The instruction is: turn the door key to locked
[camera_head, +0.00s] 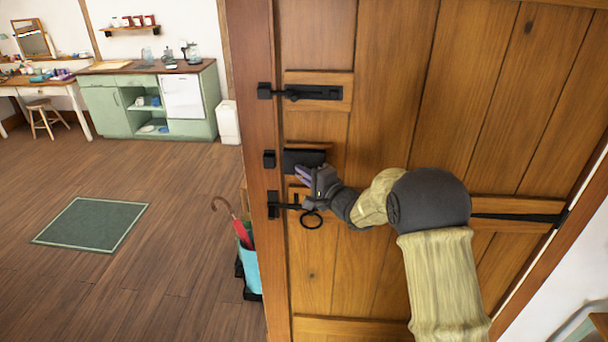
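The wooden plank door (400,90) fills the right half of the view. A black lock case (303,158) sits on it near its left edge. My gripper (303,174) is at the lower edge of this lock case, its purplish fingers pointing up and left. The fingers are small and partly overlap, so I cannot tell whether they are open or shut. I cannot make out the key; it is too small or hidden by my gripper.
A black bolt (312,92) is above the lock case and a latch with a ring handle (311,220) below it, close to my gripper. An umbrella (241,232) stands in a blue bin (251,272) left of the door. The floor around the green mat (92,223) is clear.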

